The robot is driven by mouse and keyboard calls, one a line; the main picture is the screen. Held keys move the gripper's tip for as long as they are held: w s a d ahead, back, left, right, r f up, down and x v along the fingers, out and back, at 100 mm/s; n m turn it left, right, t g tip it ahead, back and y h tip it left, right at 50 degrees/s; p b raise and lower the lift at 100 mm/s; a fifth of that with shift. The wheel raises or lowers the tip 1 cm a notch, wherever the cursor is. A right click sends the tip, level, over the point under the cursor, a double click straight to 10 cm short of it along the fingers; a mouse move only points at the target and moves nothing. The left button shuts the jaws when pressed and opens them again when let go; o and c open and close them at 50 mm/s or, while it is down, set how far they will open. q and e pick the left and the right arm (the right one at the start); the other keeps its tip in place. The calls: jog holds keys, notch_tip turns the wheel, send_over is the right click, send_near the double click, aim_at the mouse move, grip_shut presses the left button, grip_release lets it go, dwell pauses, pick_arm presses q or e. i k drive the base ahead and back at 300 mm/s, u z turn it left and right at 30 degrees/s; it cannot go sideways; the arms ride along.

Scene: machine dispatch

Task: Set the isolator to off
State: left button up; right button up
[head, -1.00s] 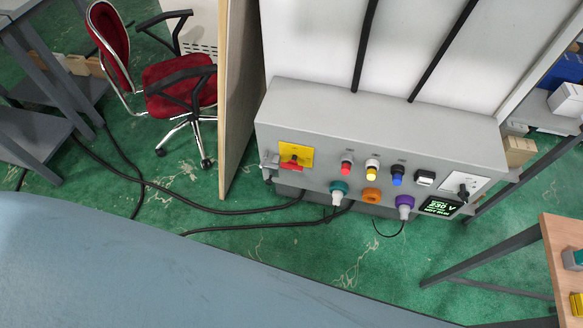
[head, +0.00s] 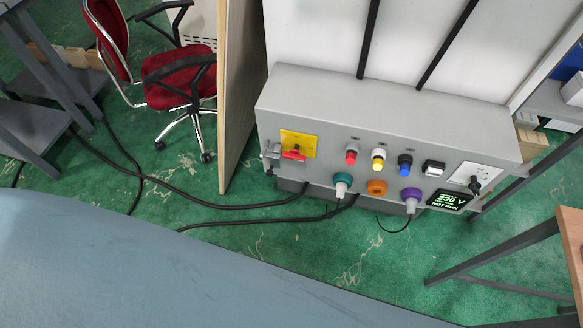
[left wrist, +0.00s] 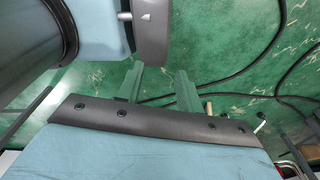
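The isolator (head: 299,142) is a yellow plate with a red rotary handle (head: 293,154) at the left end of the grey control panel's (head: 385,110) front face. The handle looks roughly crosswise; its exact setting is too small to read. A small grey metal piece (head: 270,151) sits at the panel's left edge beside it. Neither gripper shows in the head view. In the left wrist view, two grey-green fingers of my left gripper (left wrist: 160,88) stand apart with only floor visible between them. No panel shows there. My right gripper is out of view.
Red (head: 351,155), yellow (head: 378,158) and blue (head: 404,165) buttons, coloured sockets and a lit display (head: 449,200) share the panel. A wooden board (head: 238,90) stands left of it, near a red chair (head: 180,75). Black cables (head: 240,207) cross the green floor. A table (head: 572,240) is at right.

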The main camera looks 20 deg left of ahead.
aim_at(294, 154)
jog(key=k, duration=0.5)
jog(key=u, duration=1.5)
jog(key=i, duration=1.25)
jog(key=z, duration=1.95)
